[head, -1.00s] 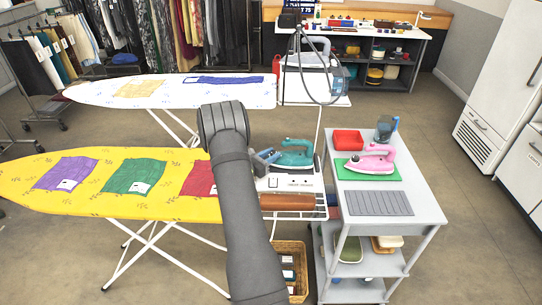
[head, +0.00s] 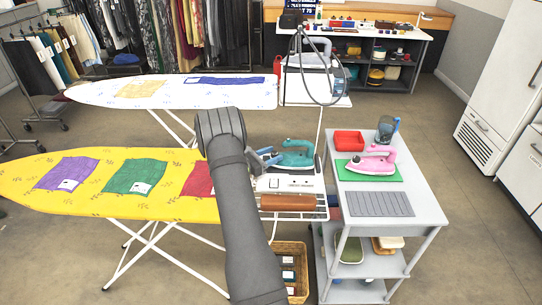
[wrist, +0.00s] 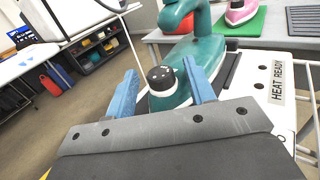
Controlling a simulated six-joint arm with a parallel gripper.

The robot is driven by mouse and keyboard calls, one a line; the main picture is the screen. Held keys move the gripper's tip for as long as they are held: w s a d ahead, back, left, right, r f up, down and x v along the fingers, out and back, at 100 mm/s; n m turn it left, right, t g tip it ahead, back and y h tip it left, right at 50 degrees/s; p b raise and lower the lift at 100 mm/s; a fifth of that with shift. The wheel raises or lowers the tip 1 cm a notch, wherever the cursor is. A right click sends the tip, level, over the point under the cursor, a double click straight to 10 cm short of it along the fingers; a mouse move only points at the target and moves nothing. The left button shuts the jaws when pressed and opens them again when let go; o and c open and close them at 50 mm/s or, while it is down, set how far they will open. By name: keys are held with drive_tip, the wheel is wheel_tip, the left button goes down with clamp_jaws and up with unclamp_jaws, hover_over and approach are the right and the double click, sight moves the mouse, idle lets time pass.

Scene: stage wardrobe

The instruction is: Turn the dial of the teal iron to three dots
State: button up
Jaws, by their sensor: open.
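The teal iron (head: 295,156) rests on the metal stand at the right end of the yellow ironing board. It also shows in the wrist view (wrist: 205,50). Its dark round dial (wrist: 161,77) has small light marks on top, too small to read. My gripper (wrist: 163,80) is open, with its blue fingers on either side of the dial; I cannot tell whether they touch it. In the head view my gripper (head: 268,156) is at the left end of the iron, and my arm hides part of the board. The dial cannot be made out there.
A "HEAT READY" panel (wrist: 278,82) lies beside the iron. A white ironing board (head: 165,91) stands behind.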

drive_tip(key=v, duration=1.7)
drive_tip(key=shift+s+a, duration=0.15)
drive_tip(key=shift+a, duration=0.05)
drive_tip(key=x, duration=1.7)
drive_tip(key=shift+d, duration=0.25)
